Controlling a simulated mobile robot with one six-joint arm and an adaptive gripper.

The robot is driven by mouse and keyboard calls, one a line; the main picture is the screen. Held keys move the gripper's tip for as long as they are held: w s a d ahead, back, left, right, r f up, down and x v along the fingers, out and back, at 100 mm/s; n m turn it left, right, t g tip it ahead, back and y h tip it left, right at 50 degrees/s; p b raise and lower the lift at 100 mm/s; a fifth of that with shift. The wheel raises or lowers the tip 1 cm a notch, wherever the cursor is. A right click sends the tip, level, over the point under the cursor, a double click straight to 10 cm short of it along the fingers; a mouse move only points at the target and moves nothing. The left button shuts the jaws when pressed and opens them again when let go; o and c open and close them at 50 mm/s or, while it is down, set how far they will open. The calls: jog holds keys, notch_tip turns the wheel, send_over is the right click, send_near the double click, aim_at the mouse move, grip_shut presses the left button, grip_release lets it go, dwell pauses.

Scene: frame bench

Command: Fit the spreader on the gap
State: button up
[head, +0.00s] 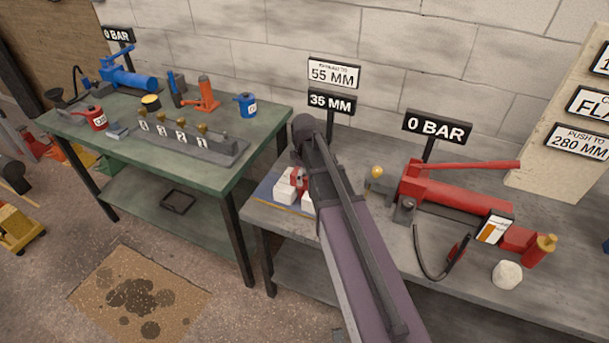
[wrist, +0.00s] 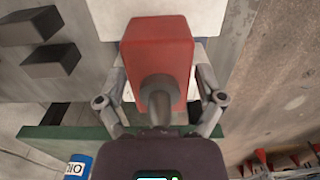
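The spreader, a red block (wrist: 158,50) with a grey nozzle, fills the middle of the wrist view. My gripper (wrist: 160,80) has a finger along each side of it and appears shut on it. White blocks lie behind the spreader in the wrist view, and a pale face shows above it (wrist: 180,8). In the head view, a bit of red (head: 298,178) shows among the white blocks (head: 284,190) on the near bench's left end, below the 35 MM sign (head: 331,103). My arm hides most of that spot, and the gap itself is not clearly seen.
A red pump (head: 450,192) with a black hose (head: 420,255) stands right of my arm under a 0 BAR sign (head: 437,128). A white lump (head: 507,274) lies at the front. A green bench (head: 215,172) at left carries a blue pump (head: 128,78) and a valve block (head: 190,142).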

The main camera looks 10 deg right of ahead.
jog(key=shift+r, duration=0.15)
dwell(0.4)
notch_tip(320, 180, up, 12)
jog(key=p, duration=1.1)
jog(key=shift+f+p, duration=0.25)
jog(key=shift+p, duration=0.15)
jog(key=shift+s, duration=0.1)
dwell(0.7)
jog(key=s+m, duration=1)
jog(key=s, duration=0.5)
jog(key=shift+s+d+m, duration=0.15)
jog(key=shift+s+m, duration=0.2)
jog(key=shift+m, duration=0.05)
